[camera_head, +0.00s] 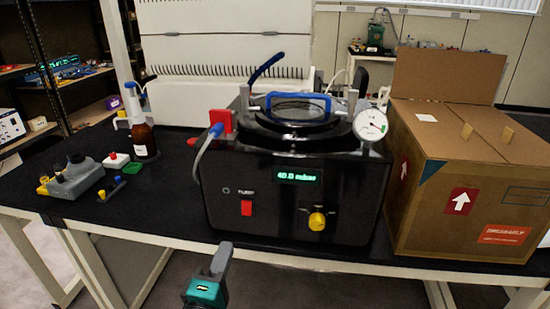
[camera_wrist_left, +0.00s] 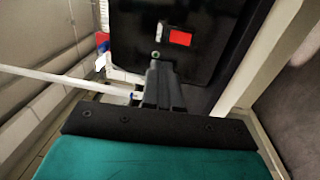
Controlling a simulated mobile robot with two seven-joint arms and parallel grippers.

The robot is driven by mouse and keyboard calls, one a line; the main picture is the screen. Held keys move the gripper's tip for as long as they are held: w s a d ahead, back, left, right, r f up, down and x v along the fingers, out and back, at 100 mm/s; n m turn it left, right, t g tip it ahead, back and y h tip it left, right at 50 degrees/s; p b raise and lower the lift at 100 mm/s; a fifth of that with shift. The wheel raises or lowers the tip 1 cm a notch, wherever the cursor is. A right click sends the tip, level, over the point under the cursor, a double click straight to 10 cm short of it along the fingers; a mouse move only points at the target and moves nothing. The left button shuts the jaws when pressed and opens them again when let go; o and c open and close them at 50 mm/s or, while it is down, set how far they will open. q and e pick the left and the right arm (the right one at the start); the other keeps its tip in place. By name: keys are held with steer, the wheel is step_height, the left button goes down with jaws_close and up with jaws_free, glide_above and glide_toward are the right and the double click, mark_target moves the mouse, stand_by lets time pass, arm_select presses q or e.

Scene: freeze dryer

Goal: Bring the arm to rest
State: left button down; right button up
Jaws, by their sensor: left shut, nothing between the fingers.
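My left gripper (camera_head: 222,258) is in front of the table's front edge, below the freeze dryer (camera_head: 290,200), and apart from it. Its grey fingers are shut with nothing between them. In the left wrist view the shut fingers (camera_wrist_left: 158,75) point toward the dryer's dark front panel (camera_wrist_left: 195,60) with its red switch (camera_wrist_left: 180,38). The dryer's display glows green, and a yellow knob (camera_head: 317,221) and red switch (camera_head: 247,208) sit on its front. My right gripper is in neither view.
A large cardboard box (camera_head: 450,190) stands right of the dryer. A brown bottle (camera_head: 143,138) and small coloured devices (camera_head: 75,175) stand on the black table (camera_head: 130,215) to the left. A shelf rack (camera_head: 38,70) is at the far left. The floor before the table looks clear.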

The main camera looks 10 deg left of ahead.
arm_select(q)
steer(key=s+a+f+m+g+h, duration=0.1)
steer(key=s+a+f+m+g, duration=0.1)
steer(key=s+f+m+g, duration=0.6)
steer(key=s+f+m, duration=0.6)
steer(key=f+m, duration=0.3)
steer(key=m, duration=0.2)
steer(key=shift+s+a+m, duration=0.2)
steer(key=shift+s+m, duration=0.05)
steer(key=shift+m, duration=0.15)
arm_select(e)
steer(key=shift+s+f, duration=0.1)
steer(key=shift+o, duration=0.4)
